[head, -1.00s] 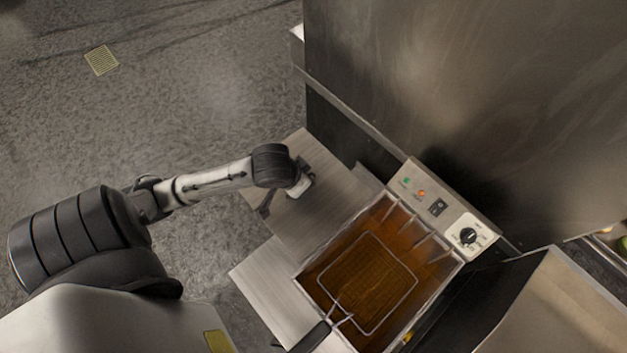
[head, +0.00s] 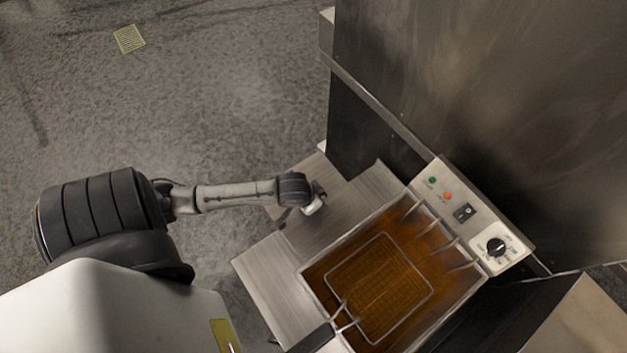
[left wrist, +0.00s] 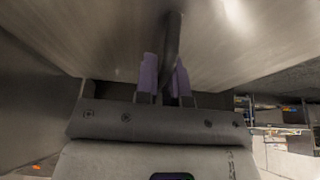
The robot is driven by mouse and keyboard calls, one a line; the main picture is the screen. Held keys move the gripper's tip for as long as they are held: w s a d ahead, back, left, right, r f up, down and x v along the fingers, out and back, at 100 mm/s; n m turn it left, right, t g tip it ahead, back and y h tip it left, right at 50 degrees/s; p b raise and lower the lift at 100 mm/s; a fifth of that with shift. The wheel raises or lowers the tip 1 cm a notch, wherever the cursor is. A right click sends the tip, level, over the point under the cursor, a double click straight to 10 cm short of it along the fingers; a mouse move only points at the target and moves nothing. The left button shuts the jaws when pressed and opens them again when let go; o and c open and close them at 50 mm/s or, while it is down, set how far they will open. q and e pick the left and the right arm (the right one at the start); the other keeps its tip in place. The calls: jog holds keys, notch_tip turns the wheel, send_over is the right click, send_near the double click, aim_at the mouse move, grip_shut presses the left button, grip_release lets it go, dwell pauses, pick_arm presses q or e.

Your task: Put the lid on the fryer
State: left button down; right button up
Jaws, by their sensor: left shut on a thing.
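The fryer (head: 477,207) stands right of centre in the head view, open on top, with brown oil inside. A wire basket (head: 381,236) sits in the oil, its dark handle pointing to the lower left. My left gripper (head: 312,205) is left of the fryer, over a flat brushed-metal lid (head: 335,212). In the left wrist view my left gripper (left wrist: 166,72) has its purple fingers shut on the lid's dark handle (left wrist: 172,38). The lid's underlying sheet (left wrist: 110,35) fills the upper part there. The lid is beside the fryer, not over the oil. My right gripper is out of view.
A metal counter (head: 262,287) lies to the left of the fryer. A tall steel panel (head: 480,90) rises behind it. The fryer's control panel with knob and switch (head: 464,212) runs along its back edge. Open floor (head: 200,110) lies at the left.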

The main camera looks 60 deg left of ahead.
pick_arm(q)
notch_tip(320, 180, down, 6)
jog(key=shift+r+b, duration=0.15)
jog(key=shift+b, duration=0.4)
notch_tip(320, 180, down, 3)
jog(key=shift+f+b, duration=0.2)
jog(key=shift+b, duration=0.35)
jog(key=shift+f, duration=0.35)
jog(key=shift+f, duration=0.15)
jog(key=c, duration=1.2)
grip_release()
jog(key=p+v, duration=0.3)
jog(key=v, duration=0.7)
jog(key=shift+s+r, duration=0.1)
jog(key=shift+r, duration=0.3)
jog(key=shift+s+d+r, duration=0.1)
jog(key=shift+s+r, duration=0.05)
jog(key=shift+r, duration=0.15)
jog(key=shift+c, duration=0.2)
jog(key=shift+s+r, duration=0.15)
jog(key=shift+r, duration=0.15)
jog(key=c, duration=0.3)
